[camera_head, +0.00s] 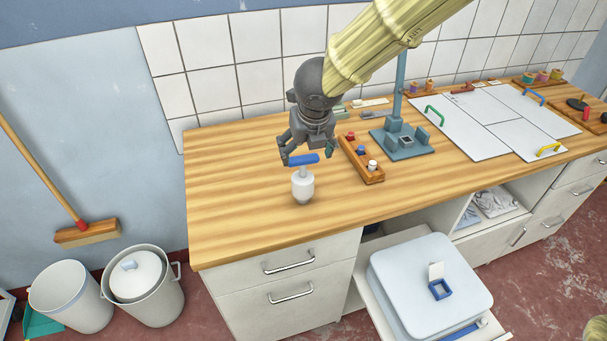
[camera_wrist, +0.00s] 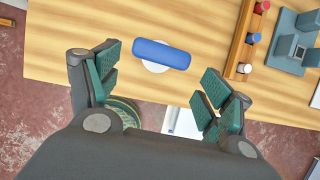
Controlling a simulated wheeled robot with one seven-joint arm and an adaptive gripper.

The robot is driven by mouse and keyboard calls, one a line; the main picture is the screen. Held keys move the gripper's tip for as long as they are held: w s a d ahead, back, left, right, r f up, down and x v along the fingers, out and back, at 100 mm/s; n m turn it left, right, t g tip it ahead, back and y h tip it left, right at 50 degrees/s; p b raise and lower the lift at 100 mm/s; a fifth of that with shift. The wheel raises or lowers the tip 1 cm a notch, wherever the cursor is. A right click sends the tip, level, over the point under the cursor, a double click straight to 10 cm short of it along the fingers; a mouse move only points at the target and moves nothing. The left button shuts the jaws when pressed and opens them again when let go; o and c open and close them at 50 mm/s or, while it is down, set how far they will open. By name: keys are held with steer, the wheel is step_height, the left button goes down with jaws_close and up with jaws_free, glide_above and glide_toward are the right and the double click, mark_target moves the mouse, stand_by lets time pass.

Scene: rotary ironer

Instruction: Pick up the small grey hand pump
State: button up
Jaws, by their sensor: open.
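The small hand pump has a light grey body (camera_head: 302,187) and a blue bar handle (camera_head: 303,160). It stands upright on the wooden worktop near its front edge. My gripper (camera_head: 306,160) is above it, pointing down, with fingers apart and nothing held. In the head view the handle shows between the fingertips. In the wrist view the blue handle (camera_wrist: 161,54) lies crosswise beyond the open fingers (camera_wrist: 160,92), covering most of the pale body. I cannot tell whether a finger touches the handle.
A wooden rack (camera_head: 360,160) with several small capped items stands just right of the pump. A blue-grey stand (camera_head: 402,142) is beyond it. White boards (camera_head: 470,125) lie farther right. The worktop (camera_head: 230,190) left of the pump is clear.

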mark_target(304, 159)
steer(key=shift+w+a+f, duration=0.1)
steer(key=shift+w+a, duration=0.05)
steer(key=shift+p+x, duration=0.3)
steer(key=shift+x, duration=2.5)
steer(key=shift+w+p+x, duration=0.25)
steer(key=shift+p+x, duration=0.1)
steer(key=shift+x, duration=2)
steer(key=shift+c, duration=0.3)
steer(key=c, duration=1.2)
